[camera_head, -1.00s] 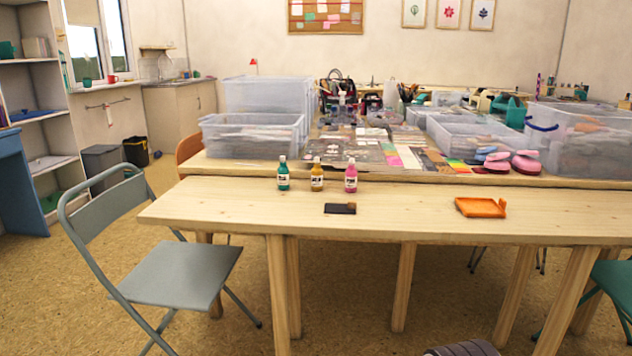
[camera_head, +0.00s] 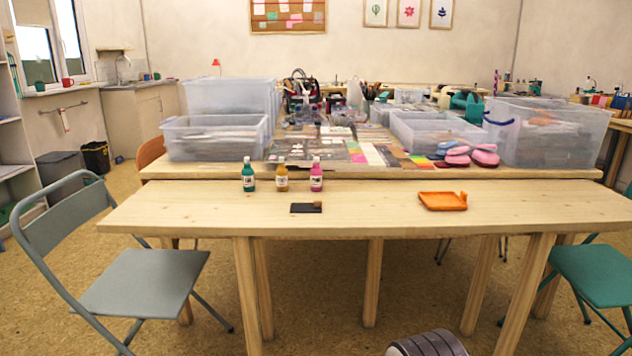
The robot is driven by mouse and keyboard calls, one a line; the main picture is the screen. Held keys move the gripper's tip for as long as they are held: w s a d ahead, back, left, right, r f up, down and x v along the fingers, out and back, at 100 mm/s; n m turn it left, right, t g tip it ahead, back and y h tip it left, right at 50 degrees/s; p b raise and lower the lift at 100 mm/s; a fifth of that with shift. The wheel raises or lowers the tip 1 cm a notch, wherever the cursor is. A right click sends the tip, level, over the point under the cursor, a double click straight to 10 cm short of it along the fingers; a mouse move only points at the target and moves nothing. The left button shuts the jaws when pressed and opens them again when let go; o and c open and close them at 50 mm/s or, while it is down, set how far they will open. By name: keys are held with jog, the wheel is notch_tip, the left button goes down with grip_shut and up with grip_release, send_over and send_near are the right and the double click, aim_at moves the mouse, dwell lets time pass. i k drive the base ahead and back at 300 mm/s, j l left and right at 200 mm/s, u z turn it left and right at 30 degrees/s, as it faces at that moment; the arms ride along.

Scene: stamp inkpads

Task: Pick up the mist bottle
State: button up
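A pale, whitish bottle-like shape (camera_head: 354,94) stands among tools on the back worktable; it may be the mist bottle, but it is too small and partly covered to be sure. Three small capped bottles stand in a row near the back edge of the front table: a green one (camera_head: 248,177), an amber one (camera_head: 282,178) and a pink one (camera_head: 316,177). None of these three clearly shows a spray head. My gripper's fingers are not in view; only a dark grey rounded part of my own body shows at the bottom edge.
Clear bins (camera_head: 215,138) crowd the back worktable. A grey folding chair (camera_head: 145,280) stands at left, a green chair (camera_head: 590,270) at right. Floor in front is free.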

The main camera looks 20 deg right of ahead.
aim_at(316, 172)
jog(key=i+j, duration=0.3)
jog(key=j, duration=0.15)
jog(key=i+j, duration=0.3)
jog(key=j, duration=0.2)
jog(key=i+j, duration=0.3)
jog(key=j, duration=0.2)
jog(key=i+j+u, duration=0.1)
jog(key=i+j, duration=0.15)
jog(key=j, duration=0.2)
